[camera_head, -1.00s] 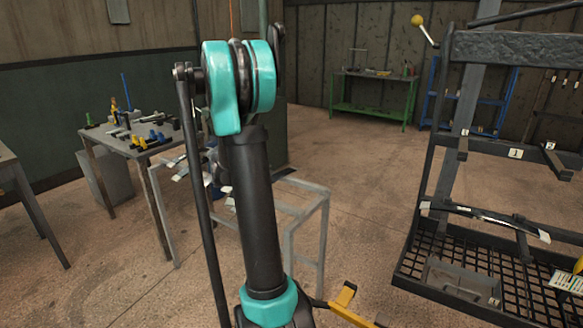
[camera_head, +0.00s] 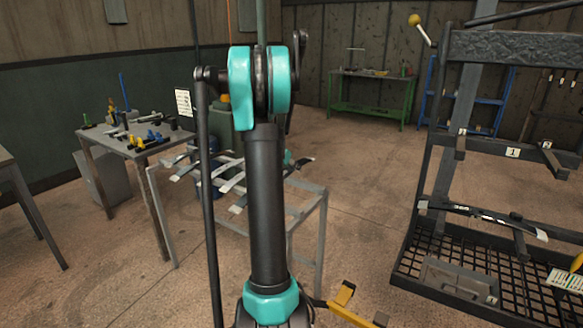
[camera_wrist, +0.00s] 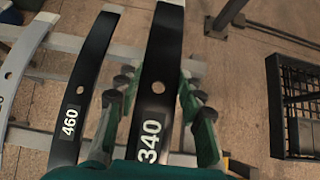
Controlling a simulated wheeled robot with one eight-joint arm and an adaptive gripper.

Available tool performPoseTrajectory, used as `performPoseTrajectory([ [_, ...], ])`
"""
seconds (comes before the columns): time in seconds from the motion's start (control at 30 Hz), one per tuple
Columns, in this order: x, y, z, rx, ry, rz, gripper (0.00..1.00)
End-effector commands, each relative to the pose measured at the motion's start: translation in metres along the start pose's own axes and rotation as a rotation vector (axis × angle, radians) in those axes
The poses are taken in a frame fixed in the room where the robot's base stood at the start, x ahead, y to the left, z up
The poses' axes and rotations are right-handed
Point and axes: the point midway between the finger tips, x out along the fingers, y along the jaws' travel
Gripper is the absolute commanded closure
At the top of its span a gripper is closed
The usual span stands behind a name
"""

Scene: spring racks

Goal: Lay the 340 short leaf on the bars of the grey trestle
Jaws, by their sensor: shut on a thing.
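The 340 leaf (camera_wrist: 157,85), dark and marked with a white 340, is between the green-sided fingers of my gripper (camera_wrist: 158,88) in the wrist view. My gripper is shut on it. The leaf lies above or across the grey bars (camera_wrist: 193,68) of the trestle; I cannot tell if it touches them. A dark 460 leaf (camera_wrist: 81,90) lies on the bars just left of it, apart from it. In the head view the grey trestle (camera_head: 320,230) stands behind my arm, which hides most of my gripper. A dark leaf end (camera_head: 303,161) shows right of the arm.
A pale leaf (camera_wrist: 22,65) lies further left on the trestle. A tool table (camera_head: 105,138) stands to the left. A black rack (camera_head: 430,185) with a leaf across its lower arms stands to the right.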

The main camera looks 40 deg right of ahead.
Motion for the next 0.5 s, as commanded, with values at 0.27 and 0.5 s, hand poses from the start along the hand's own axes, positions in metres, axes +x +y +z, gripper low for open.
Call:
performPoseTrajectory([
  [0.27, 0.006, 0.0, -0.008, -0.001, 0.001, 0.0, 1.0],
  [0.5, 0.019, 0.0, -0.022, -0.001, 0.001, 0.0, 1.0],
])
